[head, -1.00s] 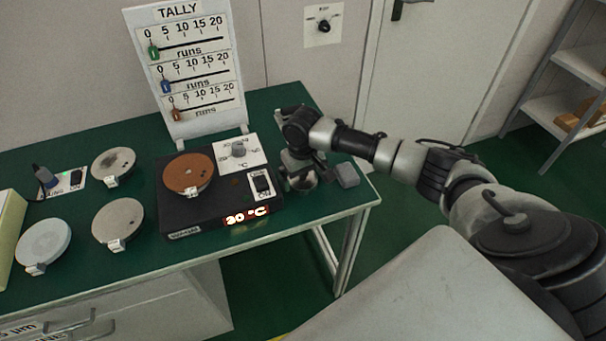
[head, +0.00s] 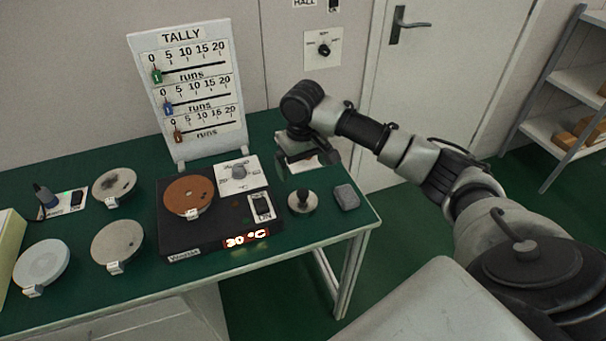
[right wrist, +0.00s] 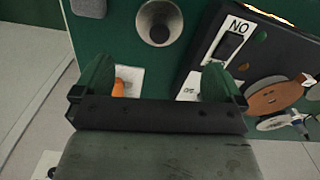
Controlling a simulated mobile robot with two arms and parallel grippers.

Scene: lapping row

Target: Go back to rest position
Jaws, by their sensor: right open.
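My right gripper (head: 308,160) hangs over the back right of the green bench, above and behind a small round weight with a black knob (head: 302,200). In the right wrist view its two fingers (right wrist: 158,82) are spread, with nothing held between them. The weight also shows there (right wrist: 159,22), upright on the bench and apart from the fingers. My left gripper is not in view.
A black hotplate (head: 215,232) reading 30 °C bears a copper disc (head: 188,195). A grey block (head: 346,197) lies right of the weight. The tally board (head: 190,85) stands behind. Several pale discs lie left. A shelf (head: 560,90) stands far right.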

